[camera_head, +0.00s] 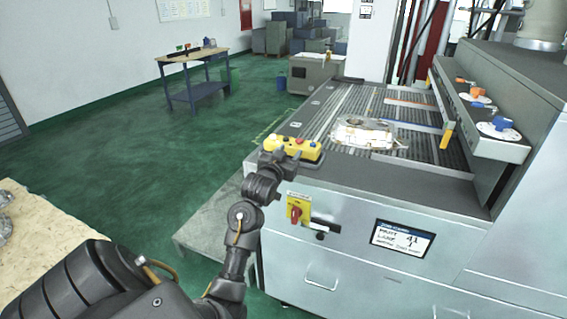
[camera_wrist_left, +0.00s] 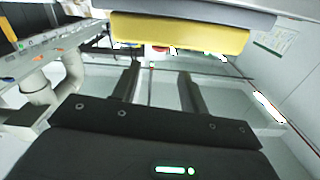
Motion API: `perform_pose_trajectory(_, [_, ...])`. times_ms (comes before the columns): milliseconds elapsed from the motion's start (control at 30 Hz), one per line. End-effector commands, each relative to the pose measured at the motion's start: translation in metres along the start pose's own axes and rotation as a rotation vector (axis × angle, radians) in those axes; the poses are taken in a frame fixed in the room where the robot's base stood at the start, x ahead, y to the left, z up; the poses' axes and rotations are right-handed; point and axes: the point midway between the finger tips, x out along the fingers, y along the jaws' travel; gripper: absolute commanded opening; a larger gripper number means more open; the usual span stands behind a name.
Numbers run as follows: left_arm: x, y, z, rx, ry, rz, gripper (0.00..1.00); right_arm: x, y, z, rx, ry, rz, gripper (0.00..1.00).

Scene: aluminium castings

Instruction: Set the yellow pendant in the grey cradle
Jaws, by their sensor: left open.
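The yellow pendant (camera_head: 306,150), with red and other coloured buttons on top, lies at the near left corner of the machine top in the head view. The pendant also fills the upper middle of the left wrist view (camera_wrist_left: 180,35). A grey piece (camera_wrist_left: 200,17) runs along its long side there, possibly the grey cradle; I cannot tell how well the pendant is seated. My left gripper (camera_head: 274,157) is at the pendant's left end. Its two fingers (camera_wrist_left: 160,75) are apart with nothing between them, and a gap shows before the pendant. My right gripper is out of view.
A metal casting (camera_head: 362,133) lies on the slatted machine bed behind the pendant. A red and yellow switch (camera_head: 297,208) and a display (camera_head: 402,239) are on the machine front. A worktable (camera_head: 205,63) stands at the back left. The green floor (camera_head: 110,130) is clear between.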

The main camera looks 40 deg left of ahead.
Motion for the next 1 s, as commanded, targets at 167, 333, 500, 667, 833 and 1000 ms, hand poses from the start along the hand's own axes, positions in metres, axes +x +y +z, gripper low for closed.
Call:
perform_pose_trajectory(167, [-0.030, 0.000, 0.002, 0.001, 0.001, 0.000, 0.44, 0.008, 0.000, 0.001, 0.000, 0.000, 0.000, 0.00])
perform_pose_trajectory(333, [-0.044, 0.000, 0.000, 0.000, 0.000, 0.000, 0.44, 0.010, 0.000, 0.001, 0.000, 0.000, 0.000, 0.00])
perform_pose_trajectory(500, [-0.046, 0.000, -0.001, -0.001, 0.001, 0.000, 0.44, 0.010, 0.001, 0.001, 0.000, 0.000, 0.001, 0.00])
perform_pose_trajectory(667, [-0.046, 0.000, -0.001, 0.000, 0.000, 0.000, 0.44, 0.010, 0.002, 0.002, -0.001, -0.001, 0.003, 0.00])
perform_pose_trajectory(833, [-0.046, 0.011, 0.012, 0.003, -0.016, 0.022, 0.44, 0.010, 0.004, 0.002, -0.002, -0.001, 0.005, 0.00])
perform_pose_trajectory(1000, [-0.055, 0.082, 0.095, 0.019, -0.106, 0.162, 0.44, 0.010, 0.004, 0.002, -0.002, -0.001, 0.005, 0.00])
